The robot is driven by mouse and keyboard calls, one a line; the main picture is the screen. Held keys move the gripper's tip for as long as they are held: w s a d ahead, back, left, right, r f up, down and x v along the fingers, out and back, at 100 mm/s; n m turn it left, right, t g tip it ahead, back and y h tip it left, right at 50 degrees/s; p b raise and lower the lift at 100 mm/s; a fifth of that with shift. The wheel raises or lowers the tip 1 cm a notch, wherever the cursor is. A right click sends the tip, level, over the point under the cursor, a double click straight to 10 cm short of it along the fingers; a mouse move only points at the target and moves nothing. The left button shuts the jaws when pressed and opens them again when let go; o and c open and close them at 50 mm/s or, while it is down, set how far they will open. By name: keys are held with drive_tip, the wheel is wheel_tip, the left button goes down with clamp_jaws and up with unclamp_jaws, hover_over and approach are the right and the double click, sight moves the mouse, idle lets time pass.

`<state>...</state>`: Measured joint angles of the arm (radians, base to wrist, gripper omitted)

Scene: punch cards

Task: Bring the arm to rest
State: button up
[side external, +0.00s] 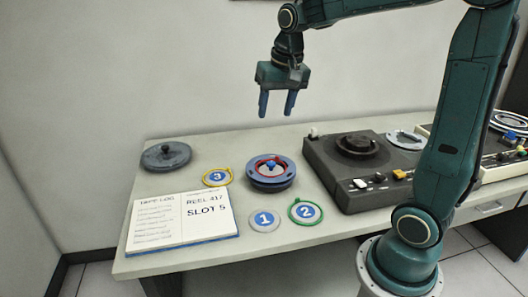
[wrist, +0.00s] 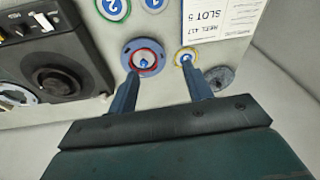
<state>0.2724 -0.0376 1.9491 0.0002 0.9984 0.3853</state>
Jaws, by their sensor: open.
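My gripper (side external: 277,104) is open and empty, raised well above the table, with its two blue fingers pointing down. It also shows in the wrist view (wrist: 167,86), fingers apart with nothing between them. Below it on the table is a blue-grey round holder (side external: 271,183) with a red ring (side external: 284,164) and a blue knob (side external: 270,164) at its middle. The same holder shows in the wrist view (wrist: 155,46), beyond the fingertips. Nothing touches the gripper.
The table (side external: 330,226) also bears an open log book (side external: 182,217) reading "REEL 417 SLOT 5", numbered discs 1 (side external: 264,218), 2 (side external: 305,211) and 3 (side external: 217,176), a grey disc (side external: 166,156) and a dark tape deck (side external: 345,180). Another machine (side external: 500,150) stands at the right. The air around my gripper is clear.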

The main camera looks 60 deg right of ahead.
drive_tip(key=s+a+n+t, duration=0.1)
drive_tip(key=s+a+n, duration=0.2)
drive_tip(key=s+a, duration=0.2)
drive_tip(key=s+a+f+n+t, duration=0.1)
drive_tip(key=s+a+n, duration=0.3)
drive_tip(key=s, duration=0.8)
drive_tip(key=shift+s+a+n+t+y, duration=0.2)
drive_tip(key=shift+a+n+t+y, duration=0.15)
drive_tip(key=shift+t, duration=0.25)
